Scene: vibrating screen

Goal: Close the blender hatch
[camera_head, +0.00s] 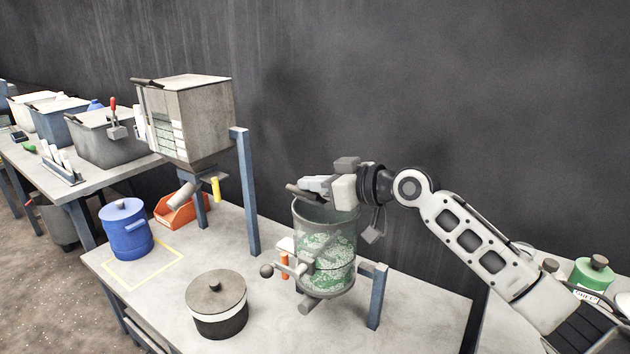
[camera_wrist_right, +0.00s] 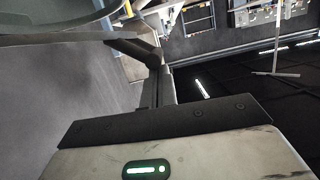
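The blender appears to be the clear, round vessel (camera_head: 328,243) with green-and-white contents, on a stand at the centre right in the head view. My right gripper (camera_head: 312,187) is at its top rim, reaching in from the right. A dark handle-like piece (camera_head: 298,193) lies at the fingertips, seemingly part of the hatch. The hatch itself is mostly hidden, and its angle cannot be told. In the right wrist view a grey rounded rim (camera_wrist_right: 62,40) fills the upper left, close to a dark finger (camera_wrist_right: 140,50). Whether the fingers grip anything is unclear. My left gripper is not in view.
A lidded dark pot (camera_head: 217,310) stands in front left of the vessel. A blue canister (camera_head: 125,230) and an orange bin (camera_head: 180,209) are farther left. A metal hopper (camera_head: 190,115) stands on blue posts behind. Free table surface lies around the pot.

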